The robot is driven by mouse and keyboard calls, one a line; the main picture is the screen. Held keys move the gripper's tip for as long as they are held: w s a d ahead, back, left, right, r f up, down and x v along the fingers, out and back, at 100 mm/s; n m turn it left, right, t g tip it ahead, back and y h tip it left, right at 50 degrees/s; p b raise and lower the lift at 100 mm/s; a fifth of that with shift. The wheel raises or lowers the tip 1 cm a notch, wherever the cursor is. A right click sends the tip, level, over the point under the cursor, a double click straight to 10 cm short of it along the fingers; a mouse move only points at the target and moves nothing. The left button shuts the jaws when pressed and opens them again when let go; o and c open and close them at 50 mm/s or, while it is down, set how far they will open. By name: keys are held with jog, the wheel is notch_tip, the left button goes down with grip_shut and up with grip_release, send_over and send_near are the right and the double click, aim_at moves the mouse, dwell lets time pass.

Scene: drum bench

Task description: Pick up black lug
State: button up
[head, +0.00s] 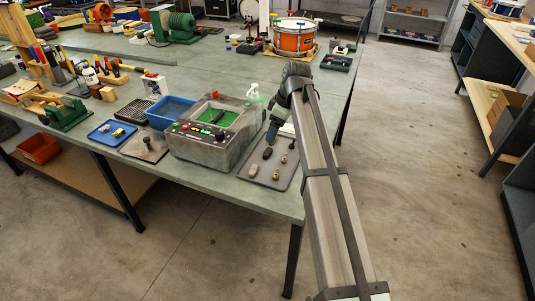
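A grey mat (262,180) lies on the bench's front right corner with several small lugs on it. A dark lug (267,153), which looks black, lies near the mat's middle. A brownish lug (253,169) and another small lug (277,175) lie in front of it. A small dark piece (292,145) lies toward the right edge. My gripper (270,139) points down over the back of the mat, just behind the dark lug and seemingly apart from it. Its fingers are too small to tell open from shut. My arm covers the right side.
A grey machine (195,144) with a green-lined basin holding a dark object stands left of the mat. A blue bin (170,112) and a blue tray (112,132) are farther left. An orange drum (293,37) stands on the bench behind. The bench's front edge is close to the mat.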

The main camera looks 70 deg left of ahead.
aim_at(267, 151)
jog(key=x, duration=1)
jog(key=shift+f, duration=0.2)
jog(key=shift+c, duration=0.2)
jog(key=c, duration=1.1)
